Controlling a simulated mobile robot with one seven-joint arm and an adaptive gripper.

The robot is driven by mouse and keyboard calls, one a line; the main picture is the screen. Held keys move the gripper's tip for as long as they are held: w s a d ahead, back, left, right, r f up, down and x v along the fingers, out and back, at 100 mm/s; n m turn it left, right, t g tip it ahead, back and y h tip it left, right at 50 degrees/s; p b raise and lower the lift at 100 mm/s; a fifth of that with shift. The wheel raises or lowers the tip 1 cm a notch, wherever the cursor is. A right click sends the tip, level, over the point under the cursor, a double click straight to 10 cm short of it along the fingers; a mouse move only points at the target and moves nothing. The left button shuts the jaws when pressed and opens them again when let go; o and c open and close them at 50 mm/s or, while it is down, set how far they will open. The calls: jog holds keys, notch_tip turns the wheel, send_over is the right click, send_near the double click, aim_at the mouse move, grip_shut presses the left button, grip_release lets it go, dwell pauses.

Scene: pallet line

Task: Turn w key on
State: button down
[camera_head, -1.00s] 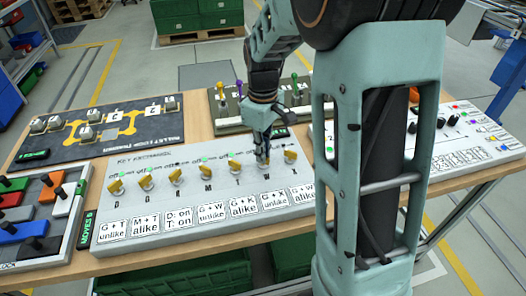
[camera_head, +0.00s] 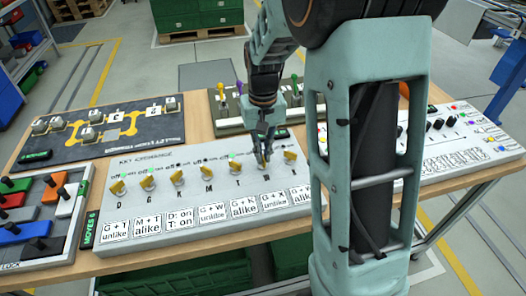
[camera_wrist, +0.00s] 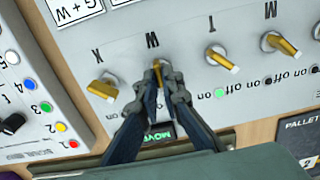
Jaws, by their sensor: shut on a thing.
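The W key (camera_wrist: 157,66) is a yellow key on a round base beside the letter W on the white key switchboard (camera_wrist: 130,45). In the wrist view my gripper (camera_wrist: 161,84) has its dark fingers closed around this key. The key points nearly straight along the picture's vertical, while the X key (camera_wrist: 103,89) and T key (camera_wrist: 222,59) beside it lie slanted. In the head view my gripper (camera_head: 263,151) reaches down onto the W key (camera_head: 262,162), second from the right in the row. The fingers hide the W key's light and on/off marks.
Other yellow keys stand close on both sides, including the M key (camera_wrist: 281,43). A green light (camera_wrist: 219,93) is lit by the T key. A panel with coloured buttons (camera_head: 458,130) lies right, a lever board (camera_head: 230,112) behind, and a slider board (camera_head: 40,222) left.

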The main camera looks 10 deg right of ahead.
jog(key=m+p, duration=0.1)
jog(key=m, duration=0.3)
jog(key=shift+r+m, duration=0.1)
jog(key=shift+m, duration=0.2)
jog(key=m, duration=0.4)
jog(key=shift+p, duration=0.4)
jog(key=shift+m, duration=0.3)
jog(key=c, duration=2.1)
grip_release()
notch_tip(320, 180, up, 12)
